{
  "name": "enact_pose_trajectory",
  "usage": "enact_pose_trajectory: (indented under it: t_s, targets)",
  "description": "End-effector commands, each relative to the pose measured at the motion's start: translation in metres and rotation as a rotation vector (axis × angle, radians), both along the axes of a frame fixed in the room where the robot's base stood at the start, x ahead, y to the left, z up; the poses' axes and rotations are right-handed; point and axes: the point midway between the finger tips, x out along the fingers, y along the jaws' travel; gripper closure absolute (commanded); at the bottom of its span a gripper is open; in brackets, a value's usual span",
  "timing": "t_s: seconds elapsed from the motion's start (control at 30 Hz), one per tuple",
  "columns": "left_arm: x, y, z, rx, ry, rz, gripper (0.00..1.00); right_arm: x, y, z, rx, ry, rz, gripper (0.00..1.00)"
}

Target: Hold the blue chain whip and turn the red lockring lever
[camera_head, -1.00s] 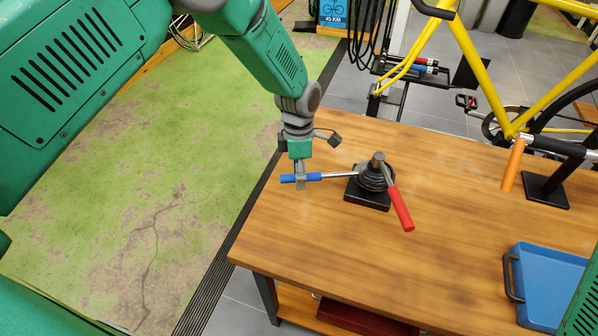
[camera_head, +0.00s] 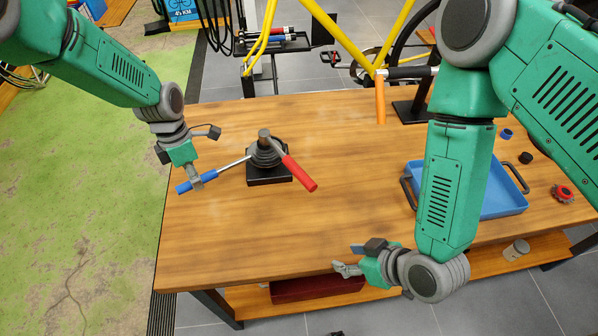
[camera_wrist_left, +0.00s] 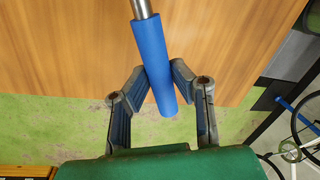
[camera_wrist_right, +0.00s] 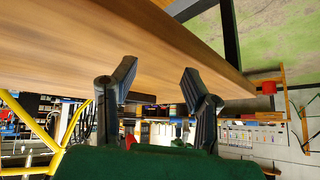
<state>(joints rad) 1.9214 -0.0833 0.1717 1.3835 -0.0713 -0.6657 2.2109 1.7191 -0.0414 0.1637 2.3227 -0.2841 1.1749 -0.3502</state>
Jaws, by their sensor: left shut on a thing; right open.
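The blue chain whip handle (camera_head: 197,182) sticks out to the left of a black cassette stand (camera_head: 268,172) on the wooden bench. The red lockring lever (camera_head: 299,174) points from the stand's top toward the front right. My left gripper (camera_head: 194,178) is shut on the blue handle, near the bench's left edge. In the left wrist view the blue handle (camera_wrist_left: 154,62) lies between the two fingers (camera_wrist_left: 158,90). My right gripper (camera_head: 350,260) is open and empty at the bench's front edge, apart from the red lever. It also shows open in the right wrist view (camera_wrist_right: 155,75).
A blue tray (camera_head: 503,203) stands on the right of the bench, partly behind my right arm. An orange handle (camera_head: 380,101) hangs from the bike stand at the back. A red and black part (camera_head: 563,193) lies at the far right. The bench's middle is clear.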

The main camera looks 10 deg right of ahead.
Motion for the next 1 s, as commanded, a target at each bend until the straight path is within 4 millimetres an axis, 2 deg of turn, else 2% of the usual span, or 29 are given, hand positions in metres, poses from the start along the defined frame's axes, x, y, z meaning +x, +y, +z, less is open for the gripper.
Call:
enact_pose_trajectory:
  t_s: [0.1,0.2,0.43,0.6,0.77,1.0]
  targets:
    - [0.000,0.006,-0.001,0.011,0.002,0.001,1.00,0.024,0.022,0.015,0.111,-0.229,0.026,0.60]
    - [0.000,0.006,-0.001,0.011,0.002,0.001,1.00,0.040,0.032,0.034,0.184,-0.423,0.017,0.60]
    - [0.000,0.007,-0.001,0.010,0.001,0.002,1.00,0.057,0.029,0.072,0.275,-0.747,-0.054,0.60]
    - [0.000,0.008,-0.001,0.010,0.001,0.002,1.00,0.060,0.024,0.085,0.294,-0.846,-0.092,0.60]
    - [0.000,0.008,-0.001,0.009,0.001,0.002,1.00,0.073,0.030,0.088,0.296,-0.863,-0.096,0.60]
    - [0.000,0.009,-0.001,0.009,0.001,0.002,1.00,0.114,0.052,0.088,0.296,-0.863,-0.096,0.60]
